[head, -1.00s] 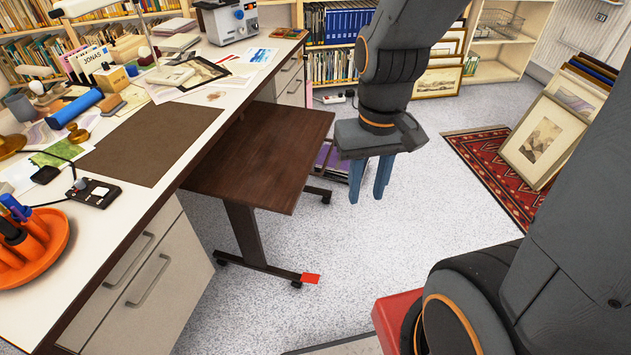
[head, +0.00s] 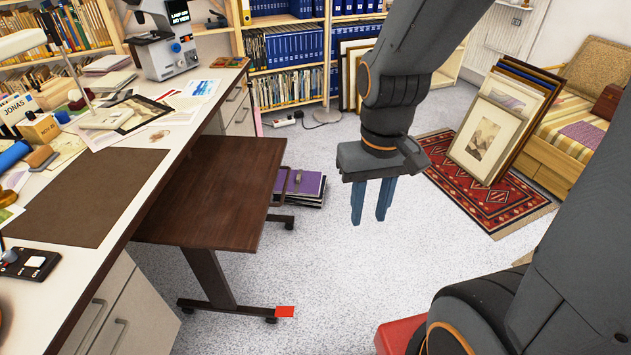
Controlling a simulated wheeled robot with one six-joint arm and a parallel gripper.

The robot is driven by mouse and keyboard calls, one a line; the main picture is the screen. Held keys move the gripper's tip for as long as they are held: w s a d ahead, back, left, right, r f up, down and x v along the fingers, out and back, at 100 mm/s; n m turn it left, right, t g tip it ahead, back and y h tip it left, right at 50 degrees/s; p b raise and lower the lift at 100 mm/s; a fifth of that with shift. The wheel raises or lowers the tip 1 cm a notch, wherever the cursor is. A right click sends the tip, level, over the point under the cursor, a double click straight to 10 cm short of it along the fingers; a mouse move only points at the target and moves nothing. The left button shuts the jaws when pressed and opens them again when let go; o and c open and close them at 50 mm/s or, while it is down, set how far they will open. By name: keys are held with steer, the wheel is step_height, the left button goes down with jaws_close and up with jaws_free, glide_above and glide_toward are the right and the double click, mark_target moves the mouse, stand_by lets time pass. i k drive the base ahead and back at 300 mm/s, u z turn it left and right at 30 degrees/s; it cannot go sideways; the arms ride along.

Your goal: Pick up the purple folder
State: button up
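The purple folder (head: 305,183) lies flat on top of a small stack of dark flat items on the floor. The stack is just beyond the right edge of the brown side table, and the table hides part of its left side. My gripper (head: 371,203) hangs in the air with its blue fingers pointing down, to the right of the folder in the head view and apart from it. The fingers are spread with a gap between them, and nothing is held.
Framed prints (head: 490,130) lean on a red rug (head: 480,195) at right. A lamp stand (head: 326,115) stands at the back. Grey floor between is clear.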

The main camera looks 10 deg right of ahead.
mark_target(301, 183)
steer(key=z, duration=1.1)
steer(key=i, duration=4.15)
steer(key=u, duration=3.85)
